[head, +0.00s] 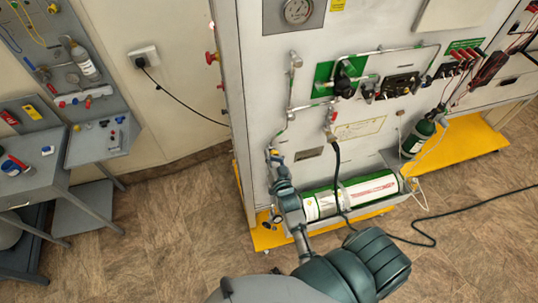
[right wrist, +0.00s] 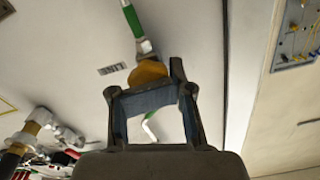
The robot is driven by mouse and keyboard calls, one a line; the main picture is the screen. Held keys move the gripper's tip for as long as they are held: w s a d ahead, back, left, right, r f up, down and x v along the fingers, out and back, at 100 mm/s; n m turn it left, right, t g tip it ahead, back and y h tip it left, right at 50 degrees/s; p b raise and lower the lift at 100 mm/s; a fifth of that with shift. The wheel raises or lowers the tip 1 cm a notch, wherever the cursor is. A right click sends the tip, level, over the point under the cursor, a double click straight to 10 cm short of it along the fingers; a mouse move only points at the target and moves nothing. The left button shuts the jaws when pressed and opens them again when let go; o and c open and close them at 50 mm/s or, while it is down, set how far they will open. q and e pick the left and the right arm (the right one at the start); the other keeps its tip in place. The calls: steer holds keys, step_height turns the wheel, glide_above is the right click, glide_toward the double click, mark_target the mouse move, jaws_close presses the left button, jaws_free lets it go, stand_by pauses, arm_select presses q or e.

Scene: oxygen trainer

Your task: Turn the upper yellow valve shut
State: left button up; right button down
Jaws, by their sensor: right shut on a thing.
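The yellow valve (right wrist: 148,74) shows in the right wrist view as a yellow handle below a metal fitting and a green-banded pipe. My right gripper (right wrist: 150,98) is shut on this handle, and its fingers and pads hide part of it. In the head view my right gripper (head: 274,160) is at the left part of the white panel, at the lower end of a pipe. The handle itself is too small and covered to make out there. My left gripper is not in view.
A white and green cylinder (head: 370,188) lies at the panel's foot, beside my forearm. A black hose (head: 337,165) hangs from a fitting on the panel. A grey workbench (head: 30,172) stands at the left. The floor between is clear.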

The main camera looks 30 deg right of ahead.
steer(key=shift+s+d+f, duration=0.15)
steer(key=shift+d+f, duration=0.2)
steer(key=c, duration=0.9)
jaws_free()
steer(key=shift+d+f, duration=0.1)
steer(key=shift+d, duration=0.05)
steer(key=shift+o, duration=1.1)
steer(key=shift+d+g, duration=0.15)
steer(key=shift+g, duration=0.15)
steer(key=shift+w+d, duration=0.2)
steer(key=shift+d, duration=0.05)
steer(key=v, duration=1.2)
steer(key=shift+d+f, duration=0.3)
steer(key=shift+f, duration=0.05)
